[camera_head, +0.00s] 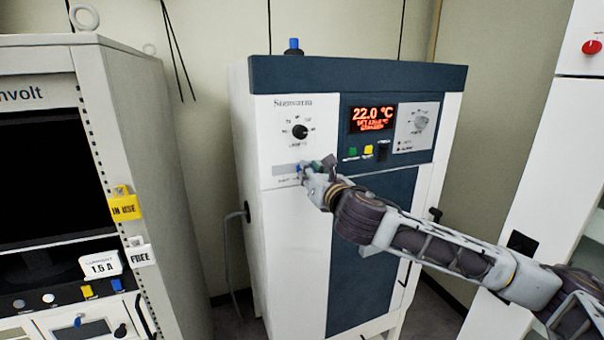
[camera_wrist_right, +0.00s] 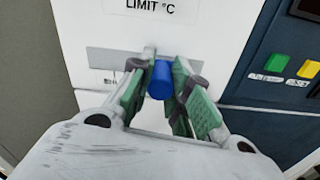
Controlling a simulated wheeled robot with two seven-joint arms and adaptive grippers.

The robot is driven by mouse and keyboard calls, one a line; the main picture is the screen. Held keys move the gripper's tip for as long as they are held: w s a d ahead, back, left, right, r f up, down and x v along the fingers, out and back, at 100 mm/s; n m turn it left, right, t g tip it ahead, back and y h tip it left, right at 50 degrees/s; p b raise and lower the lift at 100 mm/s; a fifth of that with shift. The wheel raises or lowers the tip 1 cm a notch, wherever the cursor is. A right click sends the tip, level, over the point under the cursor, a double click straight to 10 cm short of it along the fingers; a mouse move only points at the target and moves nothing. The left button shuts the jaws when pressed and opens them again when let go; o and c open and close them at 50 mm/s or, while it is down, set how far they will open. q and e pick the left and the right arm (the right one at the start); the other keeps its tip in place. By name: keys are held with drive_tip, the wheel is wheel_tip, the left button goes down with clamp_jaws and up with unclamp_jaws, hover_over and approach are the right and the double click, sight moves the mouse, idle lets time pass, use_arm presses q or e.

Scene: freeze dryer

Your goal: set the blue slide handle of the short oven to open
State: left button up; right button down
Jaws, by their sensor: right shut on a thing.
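The short oven (camera_head: 285,225) is a white cabinet with a dark blue top and panel, standing in the middle of the head view. Its blue slide handle (camera_wrist_right: 160,80) sits on a grey slot plate (camera_wrist_right: 108,62) below the limit dial (camera_head: 300,132). My right gripper (camera_head: 312,168) is at the slot in the head view. In the wrist view its green-padded fingers (camera_wrist_right: 162,95) are on both sides of the blue handle, closed on it. The slot's small label is partly hidden by the fingers. My left gripper is not in view.
The oven's display (camera_head: 373,118) reads 22.0 °C, with a green button (camera_head: 352,152) and a yellow button (camera_head: 368,149) below. A grey cabinet (camera_head: 130,130) with tags stands at the left. A white unit (camera_head: 545,150) stands at the right.

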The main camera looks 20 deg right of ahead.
drive_tip(key=shift+w+d, duration=0.1)
drive_tip(key=shift+d, duration=1.1)
drive_tip(key=c, duration=1.7)
unclamp_jaws()
drive_tip(key=o, duration=0.4)
drive_tip(key=shift+d, duration=0.25)
drive_tip(key=shift+a, duration=0.15)
drive_tip(key=shift+s, duration=0.25)
drive_tip(key=shift+s+d, duration=0.2)
drive_tip(key=shift+s, duration=3.35)
